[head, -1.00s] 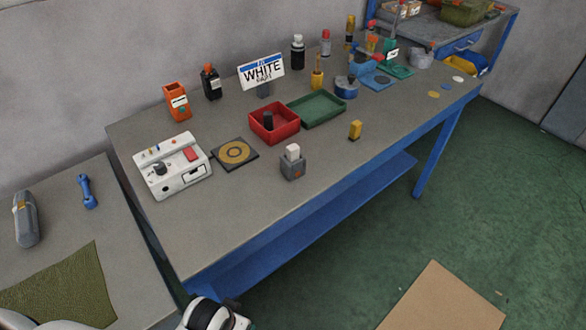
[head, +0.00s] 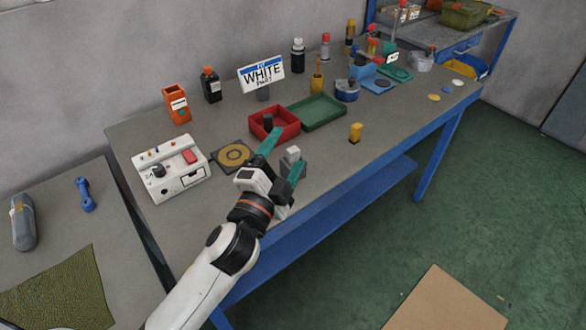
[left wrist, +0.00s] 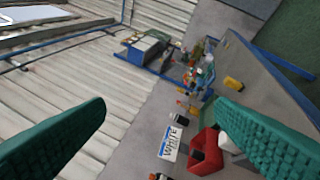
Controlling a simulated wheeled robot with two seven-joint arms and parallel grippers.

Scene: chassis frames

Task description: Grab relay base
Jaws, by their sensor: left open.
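A small grey block with a white cube on top (head: 293,154), which looks like the relay base, stands upright near the table's front edge. My left gripper (head: 286,151) is open over the table, with nothing in its teal fingers. In the head view its fingers overlap the block and partly hide it; I cannot tell whether they touch it. In the left wrist view the spread fingers (left wrist: 146,106) frame the wall and table, and a white patch beside the red tray may be the cube. My right gripper is not in view.
A red tray (head: 256,131) holding a dark piece and a green tray (head: 318,112) stand behind.

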